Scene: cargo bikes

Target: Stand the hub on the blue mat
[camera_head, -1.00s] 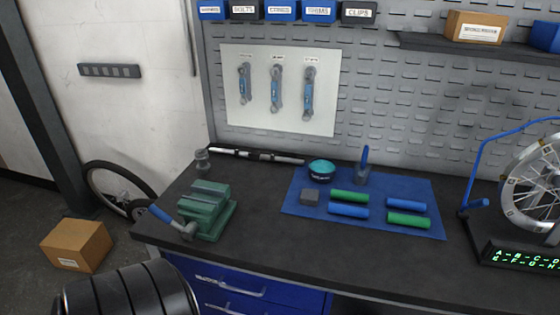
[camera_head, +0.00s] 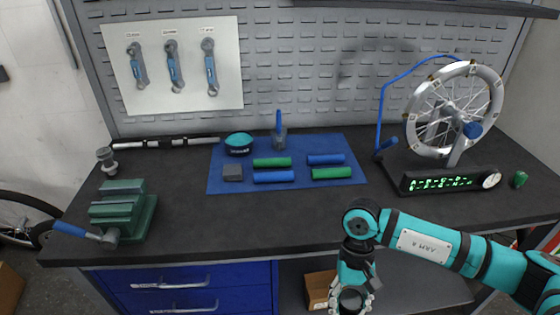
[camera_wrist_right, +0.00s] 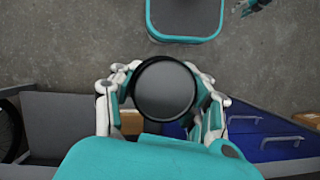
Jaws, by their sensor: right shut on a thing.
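The blue mat (camera_head: 215,184) lies flat on the bench. A silver, spool-shaped thing (camera_head: 106,160), which looks like a hub, stands behind the green vise, left of the mat. My right gripper (camera_head: 353,299) is low in front of the bench. It is shut around a dark round thing (camera_wrist_right: 165,90), seen end-on in the right wrist view; I cannot tell what it is. Part of what looks like my left gripper (camera_wrist_right: 252,6) shows at the top right edge there, cut off.
Blue and green grips (camera_head: 272,162), a grey block (camera_head: 233,173), a teal tin (camera_head: 238,143) and a blue-handled tool (camera_head: 279,130) occupy the mat. The vise (camera_head: 124,213) stands left. A wheel stand (camera_head: 440,182) stands right. The bench front is clear.

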